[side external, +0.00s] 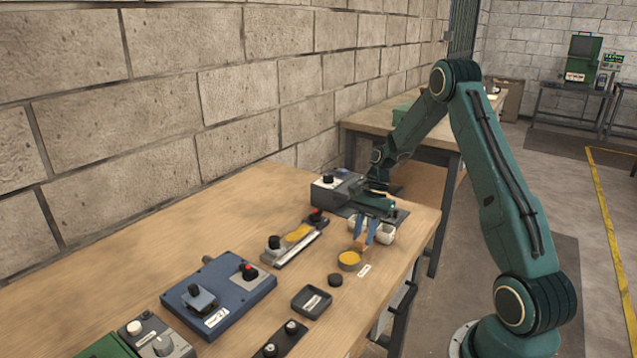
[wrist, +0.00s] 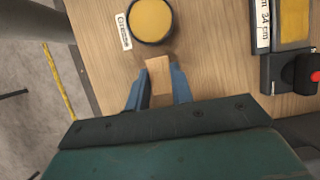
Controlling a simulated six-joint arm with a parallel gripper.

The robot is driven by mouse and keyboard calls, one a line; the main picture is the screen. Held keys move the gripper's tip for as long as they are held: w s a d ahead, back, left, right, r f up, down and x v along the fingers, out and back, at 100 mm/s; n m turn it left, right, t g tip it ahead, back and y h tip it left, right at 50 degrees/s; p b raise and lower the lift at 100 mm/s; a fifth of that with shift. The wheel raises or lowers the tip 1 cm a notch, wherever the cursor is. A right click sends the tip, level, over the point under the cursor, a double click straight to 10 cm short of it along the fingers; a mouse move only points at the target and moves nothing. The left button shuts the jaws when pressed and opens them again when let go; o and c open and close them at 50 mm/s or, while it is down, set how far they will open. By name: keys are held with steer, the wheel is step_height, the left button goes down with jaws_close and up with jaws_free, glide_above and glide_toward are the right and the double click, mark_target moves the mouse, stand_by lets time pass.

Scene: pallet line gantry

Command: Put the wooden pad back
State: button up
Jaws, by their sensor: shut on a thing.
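My gripper (side external: 366,234) has blue fingers and is shut on the small light-wood pad (side external: 360,244). In the wrist view the pad (wrist: 158,76) sits between the two fingertips (wrist: 158,88), its end sticking out past them. The gripper points down over the bench near its front edge. A round dark-rimmed tin with a yellow top (side external: 349,261) is close to the pad; in the wrist view the tin (wrist: 151,18) is just beyond it. I cannot tell whether the pad touches the bench.
A small white label (side external: 364,270) lies beside the tin. A dark puck (side external: 335,280) and a shallow dark tray (side external: 312,302) are nearer the camera. A long fixture with a yellow strip (side external: 298,233) is left of the gripper. A blue control panel (side external: 220,295) stands farther left.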

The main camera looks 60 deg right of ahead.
steer(key=shift+f, duration=0.45)
steer(key=shift+f, duration=0.1)
steer(key=o, duration=0.9)
steer(key=v, duration=1.2)
steer(key=shift+a, duration=0.1)
